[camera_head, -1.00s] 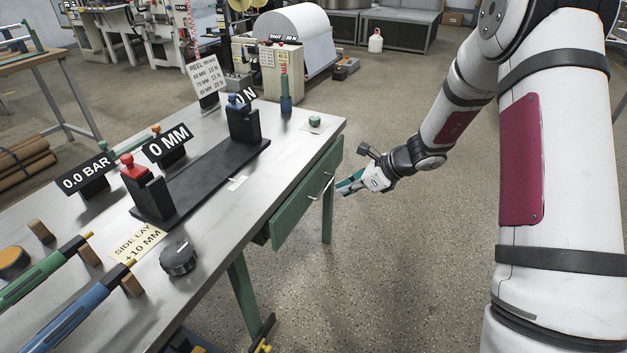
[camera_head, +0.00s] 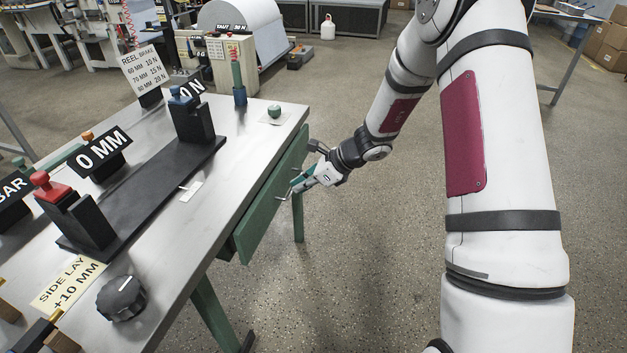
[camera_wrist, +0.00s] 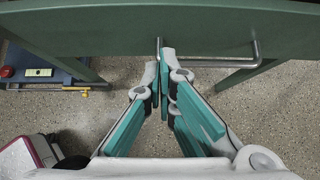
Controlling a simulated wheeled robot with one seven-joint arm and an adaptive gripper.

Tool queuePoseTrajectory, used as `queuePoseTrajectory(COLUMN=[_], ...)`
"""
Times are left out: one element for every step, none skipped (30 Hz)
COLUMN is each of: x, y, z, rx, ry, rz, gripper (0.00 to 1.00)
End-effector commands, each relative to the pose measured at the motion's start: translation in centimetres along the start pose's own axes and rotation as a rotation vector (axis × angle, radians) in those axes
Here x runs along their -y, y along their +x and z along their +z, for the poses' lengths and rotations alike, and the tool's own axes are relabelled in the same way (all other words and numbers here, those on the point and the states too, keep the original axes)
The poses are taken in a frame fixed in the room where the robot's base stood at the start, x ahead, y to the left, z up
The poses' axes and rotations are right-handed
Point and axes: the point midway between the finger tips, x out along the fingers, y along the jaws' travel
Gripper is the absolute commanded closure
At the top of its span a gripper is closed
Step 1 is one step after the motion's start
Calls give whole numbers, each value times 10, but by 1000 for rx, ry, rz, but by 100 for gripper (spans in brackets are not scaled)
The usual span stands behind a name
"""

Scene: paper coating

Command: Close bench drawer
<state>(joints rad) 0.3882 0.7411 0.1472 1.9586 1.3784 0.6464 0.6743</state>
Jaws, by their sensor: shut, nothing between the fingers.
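The bench drawer (camera_head: 262,212) has a green front below the right edge of the metal bench top. I cannot tell for sure how far it stands out from the bench. Its thin metal handle (camera_wrist: 215,62) runs across the wrist view in front of the green drawer front (camera_wrist: 110,32). My gripper (camera_head: 294,189) is beside the handle, on the outer side of the drawer. In the wrist view my gripper (camera_wrist: 162,62) has its fingertips together at the handle's left end, close to the drawer front. Nothing shows between the fingers. Whether they touch the handle or front is unclear.
The bench top (camera_head: 225,190) carries a black rail (camera_head: 150,190), a dark knob (camera_head: 121,298) and several signs. A green bench leg (camera_head: 298,217) stands below the drawer. The floor (camera_head: 370,270) between bench and arm is clear.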

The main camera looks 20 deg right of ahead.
Motion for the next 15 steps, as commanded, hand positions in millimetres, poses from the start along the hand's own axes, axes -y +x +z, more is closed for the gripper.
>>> queuePoseTrajectory(x=[0,0,0,0,0,0,0,0,0,0,0,0,0,0,0], y=[9,12,16,18,20,23,25,26,28,29,29,30,30,30,30], z=[4,8,12,15,17,20,22,24,25,26,27,28,28,28,28], rx=[2,1,1,1,0,0,0,0,0,0,0,0,0,0,0], ry=[-3,-4,-3,-3,-3,-3,-2,-1,-1,0,0,0,0,0,0], rz=[2,2,2,1,0,0,0,0,0,0,0,0,0,0,0], gripper=[100,100,100,100,100,100,100,100,100,100,100,100,100,100,100])
